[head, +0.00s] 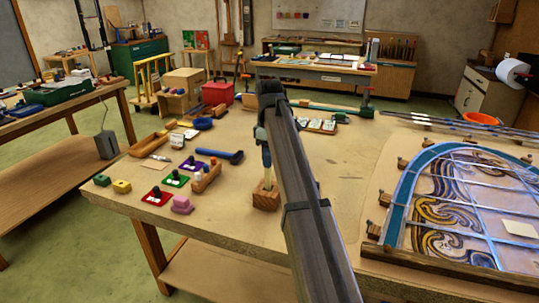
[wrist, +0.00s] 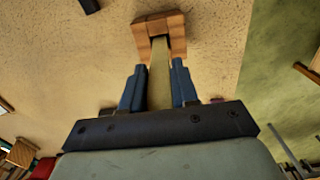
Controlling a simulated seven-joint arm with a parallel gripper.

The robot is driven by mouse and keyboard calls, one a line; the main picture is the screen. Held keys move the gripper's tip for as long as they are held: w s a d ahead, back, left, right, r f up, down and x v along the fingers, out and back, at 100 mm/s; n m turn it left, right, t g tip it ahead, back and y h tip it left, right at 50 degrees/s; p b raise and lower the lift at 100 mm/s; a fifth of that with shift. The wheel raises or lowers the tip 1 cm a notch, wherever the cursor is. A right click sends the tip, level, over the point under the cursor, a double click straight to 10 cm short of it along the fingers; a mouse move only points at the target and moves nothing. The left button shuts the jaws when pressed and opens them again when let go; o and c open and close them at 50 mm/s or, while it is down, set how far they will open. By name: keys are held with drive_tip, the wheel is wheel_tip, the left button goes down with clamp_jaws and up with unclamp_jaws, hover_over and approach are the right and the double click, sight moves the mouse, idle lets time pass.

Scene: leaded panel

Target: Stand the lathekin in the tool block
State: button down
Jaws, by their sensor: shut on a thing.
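The lathekin (wrist: 159,80) is a flat, pale yellow-tan stick. My gripper (wrist: 155,88) is shut on it, with one blue finger on each side. The tool block (wrist: 175,22) is a small reddish-brown wooden block with a dark opening, and the lathekin's far end meets that opening. In the head view the tool block (head: 264,201) stands near the table's front edge, and the lathekin (head: 267,178) comes down upright to its top from my gripper (head: 265,160). How deep the end sits in the block is hidden. My arm covers part of this area.
A leaded panel (head: 440,160) lies on the right of the table (head: 330,215). Bare tabletop surrounds the tool block.

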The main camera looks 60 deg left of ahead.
drive_tip(key=c, duration=0.8)
unclamp_jaws()
drive_tip(key=shift+r, duration=0.1)
wheel_tip(320, 180, up, 14)
drive_tip(key=shift+f, duration=0.15)
drive_tip(key=shift+w, duration=0.1)
